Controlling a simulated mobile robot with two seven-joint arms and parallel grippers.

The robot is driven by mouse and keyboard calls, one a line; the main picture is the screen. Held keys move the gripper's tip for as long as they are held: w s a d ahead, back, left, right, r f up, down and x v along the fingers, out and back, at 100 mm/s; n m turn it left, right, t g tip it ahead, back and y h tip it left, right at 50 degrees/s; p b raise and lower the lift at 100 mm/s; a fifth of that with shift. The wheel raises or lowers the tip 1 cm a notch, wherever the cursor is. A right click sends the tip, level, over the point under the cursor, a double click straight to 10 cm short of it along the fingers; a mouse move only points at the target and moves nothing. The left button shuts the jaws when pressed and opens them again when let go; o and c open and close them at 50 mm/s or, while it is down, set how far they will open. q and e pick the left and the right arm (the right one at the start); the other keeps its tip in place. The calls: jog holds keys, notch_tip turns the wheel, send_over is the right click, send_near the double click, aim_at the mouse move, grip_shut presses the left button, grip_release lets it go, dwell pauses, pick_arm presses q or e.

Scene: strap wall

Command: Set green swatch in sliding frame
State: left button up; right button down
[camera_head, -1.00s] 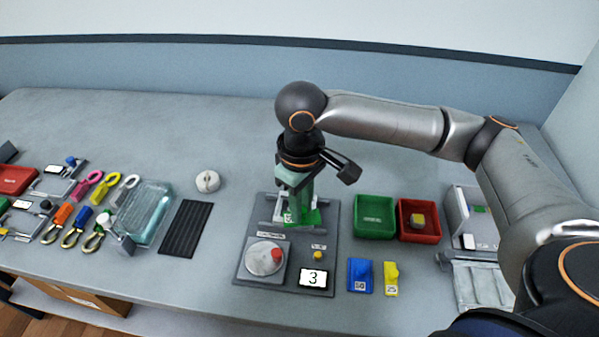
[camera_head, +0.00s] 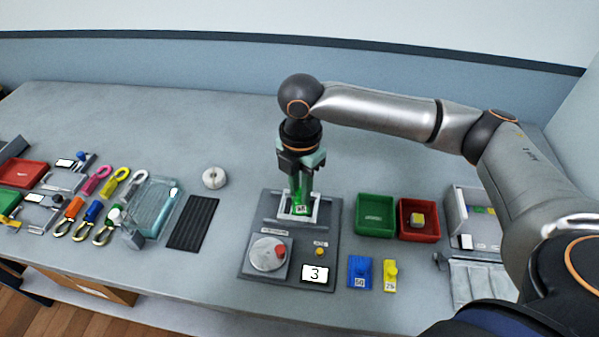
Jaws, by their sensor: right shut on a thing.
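My right gripper (camera_head: 301,178) points down over the back part of the grey device and is shut on the green swatch (camera_head: 301,202). The swatch is upright between the fingers, with a small pale label near its lower end. The sliding frame (camera_head: 283,211) is a light metal frame on the back of the device's dark base. The swatch's lower end is at the frame's opening; I cannot tell whether it touches or is seated. My left gripper is not in view.
The device's front has a dial with a red knob (camera_head: 268,253), a yellow button (camera_head: 319,251) and a display (camera_head: 315,273) reading 3. Green (camera_head: 375,200) and red (camera_head: 418,235) trays, plus blue (camera_head: 360,272) and yellow (camera_head: 390,275) pieces, stand right. Straps and a black ribbed mat (camera_head: 190,225) lie left.

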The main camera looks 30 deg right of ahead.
jog(key=n, duration=0.3)
jog(key=shift+w+d, duration=0.1)
jog(key=shift+w, duration=0.25)
jog(key=n, duration=0.3)
jog(key=w+n+p, duration=0.1)
jog(key=shift+d+n, duration=0.25)
jog(key=shift+n, duration=0.15)
jog(key=n, duration=0.4)
jog(key=shift+w+d+p, duration=0.2)
jog(key=shift+w+p, duration=0.15)
jog(key=shift+w, duration=0.05)
jog(key=n, duration=0.3)
jog(key=shift+w+d+f, duration=0.15)
jog(key=shift+w+d, duration=0.05)
jog(key=shift+w, duration=0.1)
notch_tip(320, 180, down, 4)
jog(key=b, duration=0.5)
jog(key=shift+n, duration=0.3)
jog(key=shift+p, duration=0.3)
jog(key=shift+f, duration=1.2)
jog(key=shift+p, duration=0.55)
jog(key=shift+f+p, duration=0.15)
jog(key=shift+p, duration=0.4)
